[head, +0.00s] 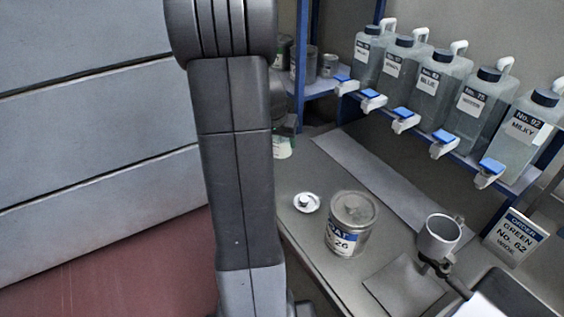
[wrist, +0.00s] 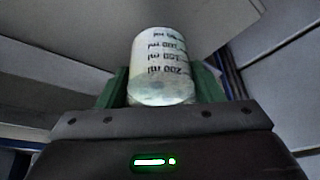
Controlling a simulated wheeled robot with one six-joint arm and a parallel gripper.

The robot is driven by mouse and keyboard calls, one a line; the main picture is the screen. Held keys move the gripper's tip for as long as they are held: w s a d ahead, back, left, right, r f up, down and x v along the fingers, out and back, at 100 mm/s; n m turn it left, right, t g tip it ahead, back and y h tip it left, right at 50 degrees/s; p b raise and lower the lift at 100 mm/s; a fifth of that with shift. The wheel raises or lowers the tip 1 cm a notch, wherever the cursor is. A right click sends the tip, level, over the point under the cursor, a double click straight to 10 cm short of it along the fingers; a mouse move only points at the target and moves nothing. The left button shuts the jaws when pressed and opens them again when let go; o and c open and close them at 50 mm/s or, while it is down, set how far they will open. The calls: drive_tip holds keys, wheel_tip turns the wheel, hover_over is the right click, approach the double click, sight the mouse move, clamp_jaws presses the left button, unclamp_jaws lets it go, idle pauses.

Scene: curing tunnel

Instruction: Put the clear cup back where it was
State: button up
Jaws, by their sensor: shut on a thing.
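The clear cup (wrist: 160,60) shows in the wrist view, with dark millilitre marks on its side. It sits between the two green fingers of my gripper (wrist: 163,86), which is shut on it. The marks read upside down in this view. I cannot tell whether the cup holds anything.
A labelled can (head: 350,226) and a small white lid-like disc (head: 307,203) are on the bench (head: 300,240). Several tapped bottles, one marked MILKY (head: 527,125), line the blue-framed shelf.

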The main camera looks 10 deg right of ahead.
drive_tip(key=shift+f, duration=4)
drive_tip(key=shift+f, duration=0.2)
drive_tip(key=o, duration=1.2)
drive_tip(key=shift+r, duration=0.1)
drive_tip(key=shift+r, duration=0.2)
drive_tip(key=v, duration=1.2)
drive_tip(key=shift+f, duration=0.1)
